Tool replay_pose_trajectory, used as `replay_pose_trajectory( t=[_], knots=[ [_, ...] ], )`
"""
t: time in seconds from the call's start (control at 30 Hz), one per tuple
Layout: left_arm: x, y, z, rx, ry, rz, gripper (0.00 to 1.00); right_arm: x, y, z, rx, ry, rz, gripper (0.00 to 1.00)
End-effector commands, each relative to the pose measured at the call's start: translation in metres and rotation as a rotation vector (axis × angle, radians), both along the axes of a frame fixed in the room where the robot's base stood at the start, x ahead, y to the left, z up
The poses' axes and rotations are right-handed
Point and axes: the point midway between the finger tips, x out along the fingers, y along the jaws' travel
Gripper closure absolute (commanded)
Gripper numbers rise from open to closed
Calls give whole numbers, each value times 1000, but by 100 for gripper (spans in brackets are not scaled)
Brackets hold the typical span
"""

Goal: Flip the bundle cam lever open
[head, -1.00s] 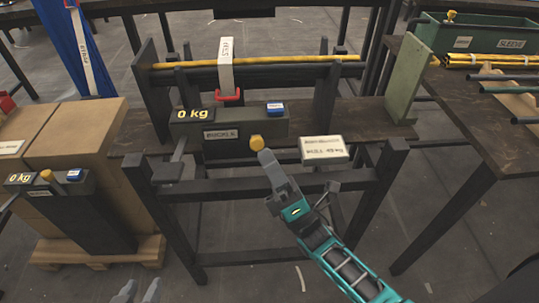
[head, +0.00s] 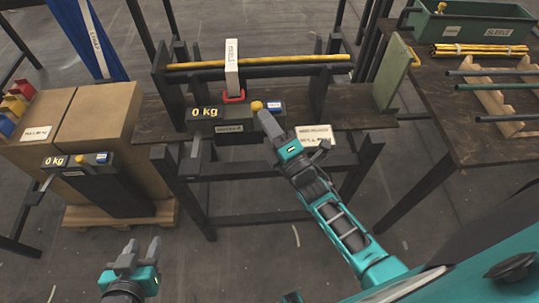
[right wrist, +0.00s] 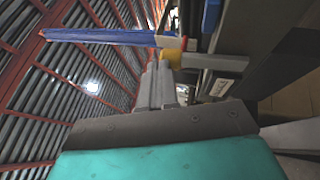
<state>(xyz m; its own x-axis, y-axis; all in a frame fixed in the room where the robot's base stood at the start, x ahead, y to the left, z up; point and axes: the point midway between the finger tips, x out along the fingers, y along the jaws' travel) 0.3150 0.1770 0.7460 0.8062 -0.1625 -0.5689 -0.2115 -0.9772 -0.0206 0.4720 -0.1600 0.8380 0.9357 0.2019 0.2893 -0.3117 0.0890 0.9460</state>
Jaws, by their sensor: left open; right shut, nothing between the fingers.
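The dark press box (head: 230,127) stands at the bench's front edge, with a "0 kg" display (head: 204,112) and a label too small to read surely. A yellow knob (head: 256,106) is on its top, and a grey lever-like bar (head: 196,146) is at its left; I cannot tell which part is the cam lever. My right gripper (head: 266,117) is shut and empty, its tips close beside the knob; contact is unclear. In the right wrist view a yellow part (right wrist: 174,55) lies just past the fingers (right wrist: 158,82). My left gripper (head: 140,244) is open and empty, low at the left.
A white label block (head: 314,133) is to the right. A second "0 kg" box (head: 84,162) stands by cartons (head: 98,115) at left.

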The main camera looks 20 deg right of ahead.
Motion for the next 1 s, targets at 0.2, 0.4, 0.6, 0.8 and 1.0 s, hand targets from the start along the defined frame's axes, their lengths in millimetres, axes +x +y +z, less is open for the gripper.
replay_pose_trajectory(
  t=[0.2, 0.4, 0.6, 0.8, 1.0],
  knots=[
    [0, 0, 1, 0, 0, 0, 57, 9, -3, 4, -1, 0, 0, 100],
    [0, 0, 1, 0, -1, 0, 57, 13, -4, 6, 0, -2, -1, 100],
    [0, 0, 1, 0, -1, 0, 57, 15, -5, 8, 1, -5, -2, 100],
    [1, 0, 1, 0, -1, 0, 57, 16, -5, 10, 1, -9, -3, 100],
    [0, 0, 1, 0, -1, 0, 57, 16, -6, 11, 0, -10, -4, 100]
  ],
)
